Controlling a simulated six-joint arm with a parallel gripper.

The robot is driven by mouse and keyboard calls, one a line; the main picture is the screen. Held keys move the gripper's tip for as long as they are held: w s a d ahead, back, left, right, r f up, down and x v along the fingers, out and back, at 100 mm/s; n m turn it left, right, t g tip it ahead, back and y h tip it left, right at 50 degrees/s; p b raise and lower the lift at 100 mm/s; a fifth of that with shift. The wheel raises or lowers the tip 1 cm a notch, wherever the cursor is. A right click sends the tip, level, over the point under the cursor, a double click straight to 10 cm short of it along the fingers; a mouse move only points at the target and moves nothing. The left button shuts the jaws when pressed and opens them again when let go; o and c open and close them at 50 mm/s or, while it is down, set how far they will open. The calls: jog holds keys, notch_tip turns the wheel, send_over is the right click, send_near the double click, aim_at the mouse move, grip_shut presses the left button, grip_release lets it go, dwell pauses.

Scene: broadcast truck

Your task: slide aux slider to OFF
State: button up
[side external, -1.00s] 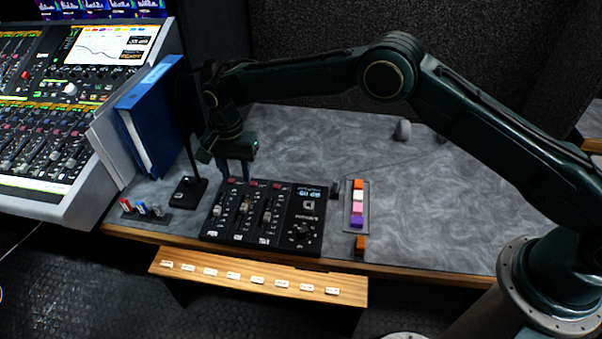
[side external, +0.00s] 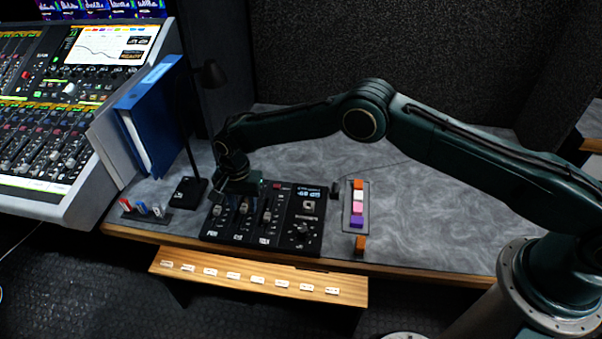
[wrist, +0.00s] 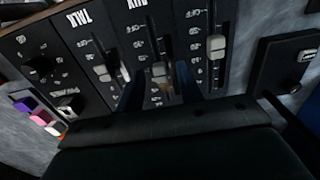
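The control panel (side external: 312,237) lies on the grey desk. It has three sliders, with the AUX one in the middle. The grey AUX slider knob (side external: 244,209) also shows in the wrist view (wrist: 160,70). My gripper (side external: 238,196) is low over the back of the panel, and its fingertips are hidden in the side view. In the wrist view my gripper (wrist: 159,86) is open, one blue finger on each side of the AUX track. I cannot tell whether either finger touches the knob.
The PGM knob (wrist: 215,46) and TALK knob (wrist: 103,73) are close beside my fingers. A black lamp base (side external: 188,192) and small colored switches (side external: 145,209) stand left of the panel. A colored block strip (side external: 357,206) lies right. The desk behind is clear.

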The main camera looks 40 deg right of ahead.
aim_at(238, 230)
grip_shut()
jog(key=shift+s+a, duration=0.1)
jog(key=s+a, duration=0.4)
dwell(0.3)
grip_release()
jog(key=shift+r, duration=0.15)
